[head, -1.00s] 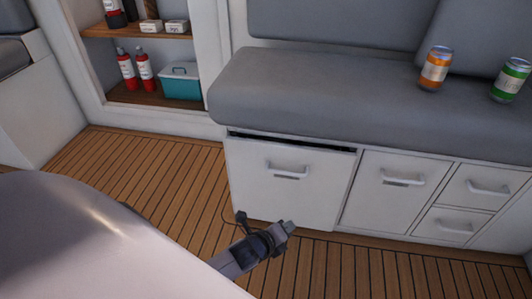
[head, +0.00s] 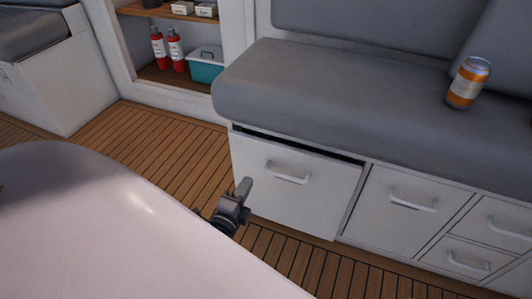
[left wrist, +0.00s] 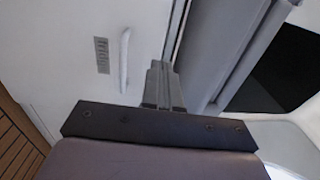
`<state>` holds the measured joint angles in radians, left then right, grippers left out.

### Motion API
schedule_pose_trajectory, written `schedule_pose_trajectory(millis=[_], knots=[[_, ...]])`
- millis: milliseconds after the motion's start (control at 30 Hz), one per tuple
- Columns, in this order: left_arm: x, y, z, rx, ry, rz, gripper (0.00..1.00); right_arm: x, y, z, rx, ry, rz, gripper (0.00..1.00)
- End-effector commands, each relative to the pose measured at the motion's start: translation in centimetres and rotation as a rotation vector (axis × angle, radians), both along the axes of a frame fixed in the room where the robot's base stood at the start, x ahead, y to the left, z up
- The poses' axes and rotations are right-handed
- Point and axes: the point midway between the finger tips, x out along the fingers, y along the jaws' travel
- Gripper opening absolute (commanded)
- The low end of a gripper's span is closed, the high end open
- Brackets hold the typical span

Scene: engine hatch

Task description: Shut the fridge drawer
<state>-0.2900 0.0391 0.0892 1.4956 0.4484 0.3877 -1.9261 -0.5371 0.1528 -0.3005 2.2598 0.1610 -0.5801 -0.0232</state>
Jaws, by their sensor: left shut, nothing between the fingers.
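The fridge drawer (head: 290,195) is the large white front under the left end of the bench, with a pale bar handle (head: 288,174). It stands a little proud of the cabinet, and a dark gap shows along its top edge. In the left wrist view the drawer front (left wrist: 75,50) fills the left side, with its handle and a small grey plate. My left gripper (head: 245,188) is shut and empty, pointing up in front of the drawer's left part. The gripper also shows in the left wrist view (left wrist: 162,68), beside the drawer's edge; I cannot tell whether it touches. My right gripper is not in view.
A grey bench cushion (head: 350,95) overhangs the drawer. Closed cabinet fronts (head: 405,210) sit to its right. An orange can (head: 467,83) stands on the cushion. A shelf at the back holds red bottles and a teal box (head: 206,65). Wooden floor (head: 150,140) is clear at left.

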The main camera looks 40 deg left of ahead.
Motion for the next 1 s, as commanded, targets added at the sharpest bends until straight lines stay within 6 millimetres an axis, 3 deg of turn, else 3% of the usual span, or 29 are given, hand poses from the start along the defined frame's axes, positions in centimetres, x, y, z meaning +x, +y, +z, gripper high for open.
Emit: schedule_pose_trajectory(millis=[167,267,600,800,1000], knots=[[2.9,0.7,-0.3,0.000,-0.003,-0.002,0.00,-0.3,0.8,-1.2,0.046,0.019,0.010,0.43],[4.9,1.1,-0.3,0.000,-0.003,-0.002,0.00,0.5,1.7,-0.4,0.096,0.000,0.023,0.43],[10.6,2.5,-0.3,0.000,-0.002,-0.003,0.00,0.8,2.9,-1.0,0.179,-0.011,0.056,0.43],[12.4,2.9,-0.2,0.000,0.001,-0.003,0.00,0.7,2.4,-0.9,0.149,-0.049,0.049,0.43],[12.9,3.0,-0.1,0.000,0.003,-0.004,0.00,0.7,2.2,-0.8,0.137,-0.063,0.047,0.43]])
